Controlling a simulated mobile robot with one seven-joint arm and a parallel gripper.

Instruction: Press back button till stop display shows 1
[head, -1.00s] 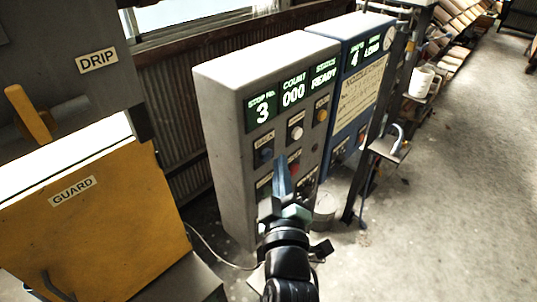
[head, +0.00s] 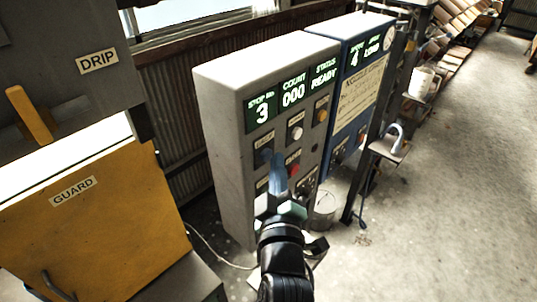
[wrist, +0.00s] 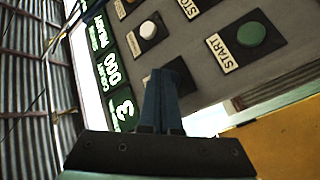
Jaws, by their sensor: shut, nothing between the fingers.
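The grey control box (head: 225,130) stands upright, and its stop display (head: 262,112) reads 3; the display also shows in the wrist view (wrist: 124,110). The blue back button (head: 265,155) sits under the BACK label below that display. My gripper (head: 279,162) is shut and empty, its fingertips just right of and slightly below the back button in the head view. In the wrist view my blue fingers (wrist: 166,75) hide the back button. I cannot tell whether they touch the panel.
Beside the back button are a white button (head: 297,133) and an orange one (head: 322,115). Below are a red button (head: 293,170) and the green START button (wrist: 251,34). A blue box (head: 360,75) adjoins on the right. The yellow guard (head: 100,225) stands left.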

